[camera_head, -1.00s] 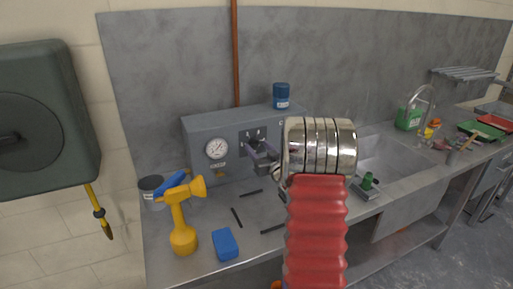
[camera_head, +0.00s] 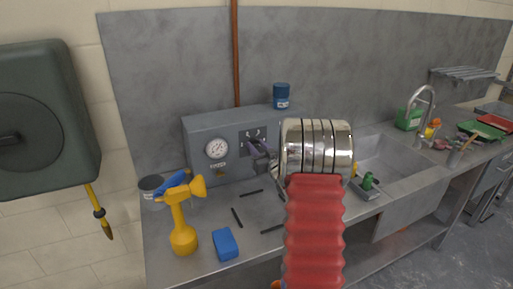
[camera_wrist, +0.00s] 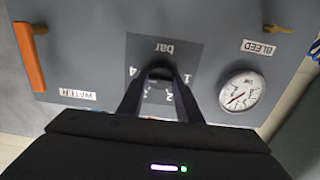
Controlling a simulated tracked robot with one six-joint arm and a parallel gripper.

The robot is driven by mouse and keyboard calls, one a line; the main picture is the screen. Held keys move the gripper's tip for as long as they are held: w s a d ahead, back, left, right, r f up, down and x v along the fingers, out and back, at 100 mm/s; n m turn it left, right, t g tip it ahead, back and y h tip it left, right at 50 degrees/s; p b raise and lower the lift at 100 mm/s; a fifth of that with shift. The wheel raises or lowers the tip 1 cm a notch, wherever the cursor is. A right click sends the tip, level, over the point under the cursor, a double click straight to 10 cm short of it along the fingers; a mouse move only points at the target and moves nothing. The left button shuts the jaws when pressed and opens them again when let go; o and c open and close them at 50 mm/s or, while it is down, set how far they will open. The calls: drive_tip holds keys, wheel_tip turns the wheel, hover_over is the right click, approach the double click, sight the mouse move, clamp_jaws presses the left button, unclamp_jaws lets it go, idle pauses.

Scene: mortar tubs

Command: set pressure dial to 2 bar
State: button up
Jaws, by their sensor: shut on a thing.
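The grey control box (camera_head: 200,126) stands on the steel counter against the back wall. Its dark dial plate (camera_head: 245,141) is on the front, right of a round white gauge (camera_head: 216,148). In the wrist view the panel appears upside down, with "bar" and figures including 1, 2 and 4 on the dial plate (camera_wrist: 196,48). My gripper (camera_wrist: 160,80) is shut on the dark pressure dial (camera_wrist: 160,72), which is mostly hidden between the fingertips. Its pointer cannot be made out. In the head view my gripper (camera_head: 262,160) reaches the plate from the front.
An orange handle (camera_wrist: 30,56) is by the WATER label, and a brass lever (camera_wrist: 278,28) by BLEED. A blue jar (camera_head: 281,95) stands on the box. The sink is right.

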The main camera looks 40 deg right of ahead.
drive_tip(key=shift+a, duration=0.1)
drive_tip(key=shift+c, duration=0.3)
drive_tip(key=n, duration=0.5)
drive_tip(key=shift+w, duration=0.1)
drive_tip(key=n, duration=0.6)
drive_tip(key=shift+a+f+n, duration=0.1)
drive_tip(key=shift+a+n, duration=0.1)
drive_tip(key=shift+n, duration=0.1)
drive_tip(key=n, duration=1.2)
drive_tip(key=shift+a+f, duration=0.1)
drive_tip(key=shift+f, duration=0.25)
drive_tip(key=shift+f, duration=0.1)
